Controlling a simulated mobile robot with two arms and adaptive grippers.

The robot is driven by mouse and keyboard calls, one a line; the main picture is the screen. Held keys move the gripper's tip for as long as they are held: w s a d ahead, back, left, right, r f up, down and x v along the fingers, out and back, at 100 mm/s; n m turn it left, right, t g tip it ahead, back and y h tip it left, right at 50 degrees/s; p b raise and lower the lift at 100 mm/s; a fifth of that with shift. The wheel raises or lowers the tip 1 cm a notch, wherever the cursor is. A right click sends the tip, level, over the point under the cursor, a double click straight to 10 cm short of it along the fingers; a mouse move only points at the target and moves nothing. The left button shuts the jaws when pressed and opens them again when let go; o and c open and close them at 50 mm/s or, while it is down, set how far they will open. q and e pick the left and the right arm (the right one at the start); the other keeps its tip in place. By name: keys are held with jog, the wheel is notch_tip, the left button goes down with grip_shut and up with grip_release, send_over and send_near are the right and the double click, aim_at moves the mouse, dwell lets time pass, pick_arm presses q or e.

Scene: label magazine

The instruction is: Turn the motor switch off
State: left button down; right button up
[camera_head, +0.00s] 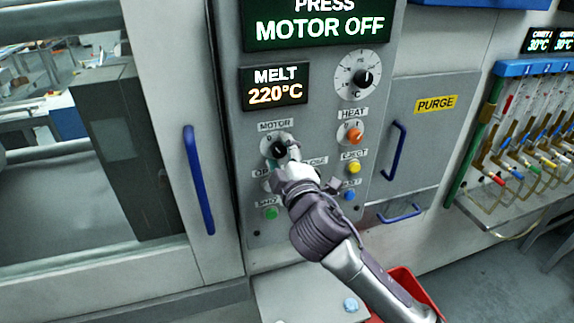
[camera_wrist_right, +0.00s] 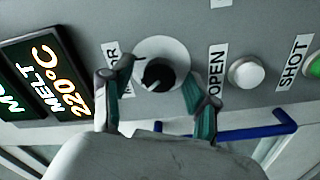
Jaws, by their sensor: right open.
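The motor switch (camera_head: 278,150) is a black rotary knob on a pale round dial, under the MOTOR label on the grey control panel. In the right wrist view the black knob (camera_wrist_right: 158,75) sits between the two fingers of my right gripper (camera_wrist_right: 158,88). The fingers are spread on either side of the dial, and I cannot tell whether either touches the knob. In the head view my right gripper (camera_head: 284,150) reaches the dial from below right and hides part of it. My left gripper is not in view.
A display (camera_head: 320,22) reads PRESS MOTOR OFF, and a MELT display (camera_head: 275,85) reads 220°C. An orange HEAT knob (camera_head: 355,134), a yellow EJECT button (camera_head: 354,167), a blue button (camera_head: 349,195) and a green SHOT button (camera_head: 271,213) are close by. Blue handles (camera_head: 199,180) flank the panel.

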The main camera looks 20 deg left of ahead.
jog(key=v, duration=1.1)
jog(key=shift+s+d, duration=0.2)
jog(key=shift+d, duration=0.05)
